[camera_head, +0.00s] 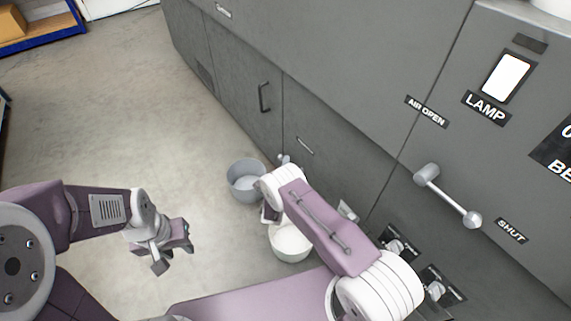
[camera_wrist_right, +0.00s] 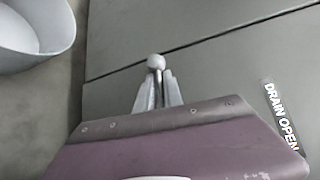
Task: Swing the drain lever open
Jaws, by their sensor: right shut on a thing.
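The drain lever (camera_wrist_right: 156,66) shows in the right wrist view as a thin rod with a pale ball at its end. My right gripper (camera_wrist_right: 157,84) is shut on the lever's rod, one finger on each side, with the ball showing beyond the fingertips. A DRAIN OPEN label (camera_wrist_right: 281,117) is on the grey panel to the right. In the head view my right arm hides most of the lever and the right fingertips. My left gripper (camera_head: 172,259) is open and empty above the floor at the left, away from the cabinet.
A grey bucket (camera_head: 238,188) and a white bucket (camera_head: 291,252) stand on the floor near my right wrist. The air lever (camera_head: 450,196) sits on the panel at the right, between AIR OPEN and SHUT labels. Several small knobs (camera_head: 436,290) are below it. Floor at the left is clear.

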